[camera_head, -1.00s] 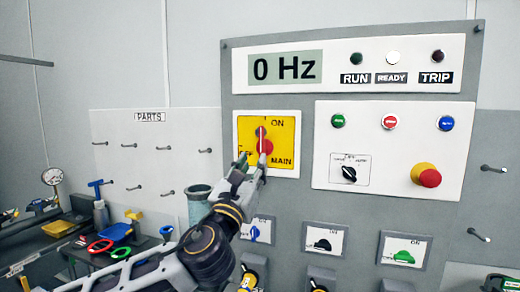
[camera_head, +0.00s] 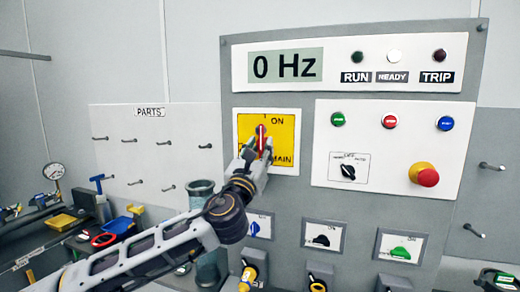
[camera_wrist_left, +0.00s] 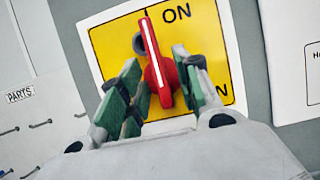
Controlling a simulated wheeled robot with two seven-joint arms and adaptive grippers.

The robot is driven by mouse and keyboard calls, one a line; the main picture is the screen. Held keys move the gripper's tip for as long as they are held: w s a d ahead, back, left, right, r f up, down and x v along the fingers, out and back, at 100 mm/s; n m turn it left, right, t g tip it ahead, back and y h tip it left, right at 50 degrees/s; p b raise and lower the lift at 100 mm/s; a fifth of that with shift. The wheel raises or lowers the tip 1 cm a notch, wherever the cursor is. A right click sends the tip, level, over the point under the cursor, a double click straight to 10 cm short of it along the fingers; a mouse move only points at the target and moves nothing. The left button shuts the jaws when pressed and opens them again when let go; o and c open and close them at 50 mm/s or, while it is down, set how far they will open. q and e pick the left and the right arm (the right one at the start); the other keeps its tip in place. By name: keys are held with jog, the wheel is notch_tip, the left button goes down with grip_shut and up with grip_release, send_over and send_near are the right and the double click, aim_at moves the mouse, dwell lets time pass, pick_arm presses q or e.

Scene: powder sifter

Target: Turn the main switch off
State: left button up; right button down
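The main switch is a red rotary handle (camera_head: 262,142) with a white line, on a yellow plate (camera_head: 285,130) marked ON and MAIN. The handle stands upright, its line toward the ON side. In the left wrist view the red handle (camera_wrist_left: 152,55) lies between the green-padded fingers of my left gripper (camera_wrist_left: 163,85). The fingers are apart, one on each side of its lower part; firm contact is not clear. In the head view my left gripper (camera_head: 257,153) covers the lower plate and part of its lettering. My right gripper is not in view.
The display (camera_head: 285,66) reads 0 Hz. To the right are a selector knob (camera_head: 348,171) and a red emergency button (camera_head: 425,175). Smaller switches sit below, including a green one (camera_head: 401,252). A parts board (camera_head: 150,150) with pegs and a cluttered bench are at left.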

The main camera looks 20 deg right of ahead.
pick_arm(q)
jog(key=shift+c, duration=0.5)
grip_shut()
